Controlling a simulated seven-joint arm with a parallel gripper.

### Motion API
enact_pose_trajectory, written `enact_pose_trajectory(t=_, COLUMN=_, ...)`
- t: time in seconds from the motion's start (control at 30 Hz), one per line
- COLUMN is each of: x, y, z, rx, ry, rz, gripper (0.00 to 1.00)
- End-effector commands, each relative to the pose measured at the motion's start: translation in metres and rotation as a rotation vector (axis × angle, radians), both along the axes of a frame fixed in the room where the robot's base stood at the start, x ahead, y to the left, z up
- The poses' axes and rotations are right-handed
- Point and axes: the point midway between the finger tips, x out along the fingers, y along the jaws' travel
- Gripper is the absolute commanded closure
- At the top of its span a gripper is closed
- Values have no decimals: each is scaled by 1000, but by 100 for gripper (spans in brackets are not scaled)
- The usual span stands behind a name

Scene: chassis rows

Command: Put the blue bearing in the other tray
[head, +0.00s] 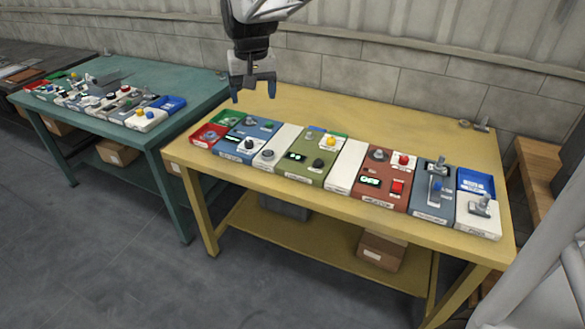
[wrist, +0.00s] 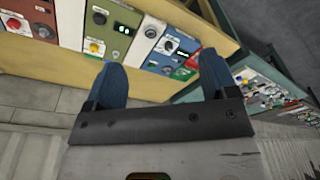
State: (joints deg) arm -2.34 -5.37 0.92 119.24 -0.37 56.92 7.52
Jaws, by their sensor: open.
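My gripper (head: 253,92) hangs open and empty above the back left part of the yellow table. Its two blue fingers also show apart in the wrist view (wrist: 162,63). On the table's row, a green tray (head: 229,117) and a red tray (head: 208,133) sit at the left end, and a blue tray (head: 476,182) sits at the right end. No bearing is clear in any tray at this size.
The yellow table (head: 290,108) carries a row of chassis modules with knobs, buttons and levers. Its back strip is mostly clear, with a small metal fitting (head: 474,125) at the back right. A teal table (head: 185,90) with a similar row stands left. A wall runs behind.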

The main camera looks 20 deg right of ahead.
Motion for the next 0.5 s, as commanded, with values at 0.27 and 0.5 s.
enact_pose_trajectory(t=0.27, x=-76, y=-10, z=0, rx=-4, ry=-21, rz=14, gripper=21)
enact_pose_trajectory(t=0.5, x=-138, y=-16, z=-8, rx=-9, ry=-39, rz=28, gripper=21)
